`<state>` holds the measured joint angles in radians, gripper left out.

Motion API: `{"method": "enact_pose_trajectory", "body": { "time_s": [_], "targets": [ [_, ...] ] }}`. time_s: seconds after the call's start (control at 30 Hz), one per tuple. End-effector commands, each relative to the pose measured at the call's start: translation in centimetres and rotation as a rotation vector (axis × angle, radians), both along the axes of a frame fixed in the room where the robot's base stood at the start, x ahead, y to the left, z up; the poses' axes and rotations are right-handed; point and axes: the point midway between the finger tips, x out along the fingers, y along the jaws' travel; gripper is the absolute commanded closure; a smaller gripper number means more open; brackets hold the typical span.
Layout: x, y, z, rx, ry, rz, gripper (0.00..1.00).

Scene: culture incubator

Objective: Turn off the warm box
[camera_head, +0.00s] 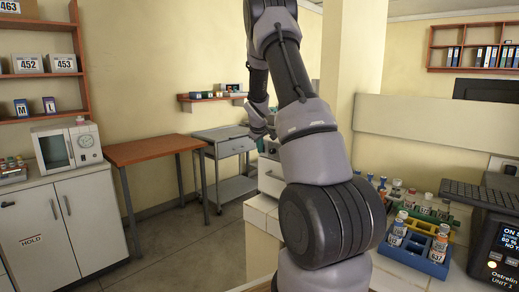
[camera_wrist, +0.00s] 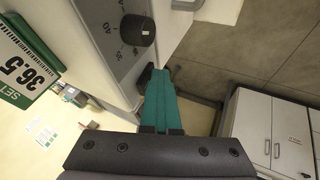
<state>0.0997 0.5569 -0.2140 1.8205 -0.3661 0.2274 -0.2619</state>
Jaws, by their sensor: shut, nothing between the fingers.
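In the wrist view, a grey control panel (camera_wrist: 100,22) on a white appliance fills the upper left, seen at a tilt. It carries a round black knob (camera_wrist: 138,30) with a number scale around it. A smaller black part (camera_wrist: 147,73) is at the panel's lower edge, by my fingertips; I cannot tell whether they touch it. My gripper (camera_wrist: 158,74) has teal fingers, shut together and empty, just below the knob in the picture. In the head view my arm hides most of the gripper and whatever it faces.
A green-edged sign (camera_wrist: 24,62) reading SET 36.5 is left of the panel. In the head view, a small white appliance (camera_head: 52,149) stands on the left counter, beside an orange table (camera_head: 155,149). Tube racks (camera_head: 408,242) and a display unit (camera_head: 497,250) crowd the right bench.

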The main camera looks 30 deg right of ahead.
Motion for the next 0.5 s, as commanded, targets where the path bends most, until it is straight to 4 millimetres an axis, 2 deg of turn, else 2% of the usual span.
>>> {"method": "enact_pose_trajectory", "body": {
  "time_s": [0.5],
  "targets": [
    [0.0,-0.2,1.7,-0.002,-0.002,-0.002,1.00]
  ]
}}
